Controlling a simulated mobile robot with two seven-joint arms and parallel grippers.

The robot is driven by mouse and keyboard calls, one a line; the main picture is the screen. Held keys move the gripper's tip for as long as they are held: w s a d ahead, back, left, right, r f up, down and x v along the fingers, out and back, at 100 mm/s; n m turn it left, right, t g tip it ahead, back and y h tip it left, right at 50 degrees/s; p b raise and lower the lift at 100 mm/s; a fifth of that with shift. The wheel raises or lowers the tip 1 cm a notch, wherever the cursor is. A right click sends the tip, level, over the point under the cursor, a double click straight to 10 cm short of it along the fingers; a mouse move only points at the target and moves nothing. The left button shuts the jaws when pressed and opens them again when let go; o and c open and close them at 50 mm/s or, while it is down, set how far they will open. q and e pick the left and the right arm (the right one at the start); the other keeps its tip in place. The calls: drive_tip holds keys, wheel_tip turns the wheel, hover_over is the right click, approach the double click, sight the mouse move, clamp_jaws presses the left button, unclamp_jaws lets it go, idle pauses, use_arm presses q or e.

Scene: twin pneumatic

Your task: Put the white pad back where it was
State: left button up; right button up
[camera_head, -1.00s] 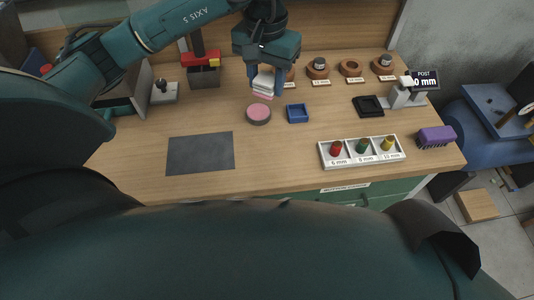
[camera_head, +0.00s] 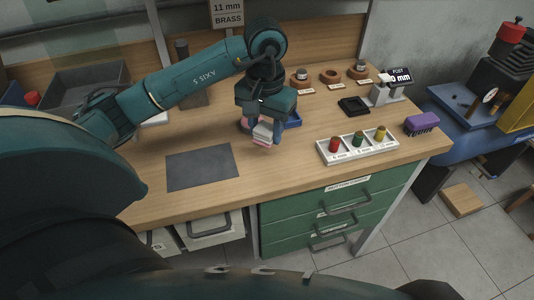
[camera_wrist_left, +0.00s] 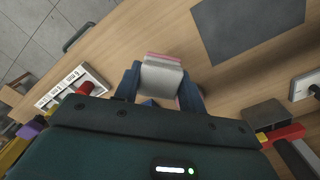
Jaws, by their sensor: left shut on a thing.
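My left gripper (camera_head: 264,128) is shut on the white pad (camera_head: 262,134), which has a pinkish layer along its lower edge. It holds the pad over the wooden bench, in front of the round pink-topped dish and the blue tray (camera_head: 292,119). The dish (camera_head: 245,122) is partly hidden behind the gripper. In the left wrist view the white pad (camera_wrist_left: 162,78) sits between the two blue fingers of the left gripper (camera_wrist_left: 161,88). Whether the pad touches the bench is hard to tell. My right gripper is not in view.
A dark grey mat (camera_head: 203,167) lies left of the pad. A white rack (camera_head: 357,147) with red, green and yellow pegs stands to the right, with a purple brush (camera_head: 421,123) beyond it. A black square tray (camera_head: 354,106) lies behind.

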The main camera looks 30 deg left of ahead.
sight(266, 160)
use_arm(q)
wheel_tip(266, 160, down, 2)
drive_tip(key=shift+f, duration=0.15)
wheel_tip(266, 160, down, 4)
drive_tip(key=shift+r, duration=0.15)
drive_tip(key=shift+f, duration=0.3)
drive_tip(key=o, duration=1.1)
drive_tip(key=shift+c, duration=0.2)
drive_tip(key=shift+r, duration=0.1)
